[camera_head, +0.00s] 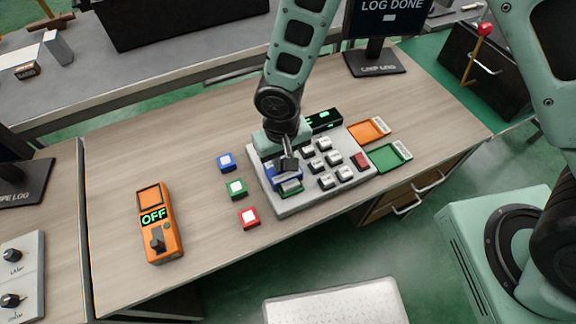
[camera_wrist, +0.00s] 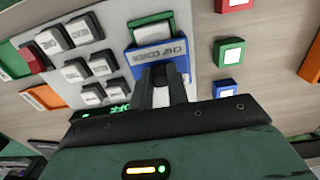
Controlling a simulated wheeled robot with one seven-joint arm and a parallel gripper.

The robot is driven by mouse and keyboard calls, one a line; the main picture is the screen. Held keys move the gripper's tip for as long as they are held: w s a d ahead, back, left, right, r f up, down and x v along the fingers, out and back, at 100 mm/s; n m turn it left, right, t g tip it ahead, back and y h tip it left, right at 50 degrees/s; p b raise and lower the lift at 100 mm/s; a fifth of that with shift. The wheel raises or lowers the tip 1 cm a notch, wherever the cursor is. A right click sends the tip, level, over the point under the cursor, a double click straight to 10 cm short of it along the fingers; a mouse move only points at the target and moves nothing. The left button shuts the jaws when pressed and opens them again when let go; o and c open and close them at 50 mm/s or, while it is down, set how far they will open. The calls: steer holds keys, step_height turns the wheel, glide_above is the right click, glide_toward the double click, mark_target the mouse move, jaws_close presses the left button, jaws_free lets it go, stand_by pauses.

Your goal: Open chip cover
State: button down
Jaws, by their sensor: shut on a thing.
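The chip cover is a blue frame with a white label reading "CHIP COVER" (camera_wrist: 150,58), in the wrist view at the upper middle. It sits on the left part of a grey keypad device (camera_head: 293,204) on the wooden table. In the head view the blue cover (camera_head: 270,180) is partly hidden behind my gripper. My gripper (camera_head: 289,165) points down at the device. In the wrist view its fingers (camera_wrist: 160,72) are close together at the blue edge of the cover. A green part shows beyond the label at the cover's far end.
Blue (camera_head: 226,162), green (camera_head: 237,188) and red (camera_head: 249,218) chips lie left of the device. An orange meter reading "OFF" (camera_head: 160,222) lies farther left. Orange (camera_head: 367,131) and green (camera_head: 387,157) trays lie right. White keys (camera_head: 327,181) fill the device's right part.

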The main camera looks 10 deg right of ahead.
steer(key=w, duration=0.2)
steer(key=w+a, duration=0.1)
steer(key=w, duration=0.2)
steer(key=shift+w+a, duration=0.3)
steer(key=c, duration=1.4)
jaws_free()
steer(key=shift+o, duration=0.2)
step_height(320, 180, up, 17)
steer(key=b, duration=0.1)
steer(key=shift+r, duration=0.2)
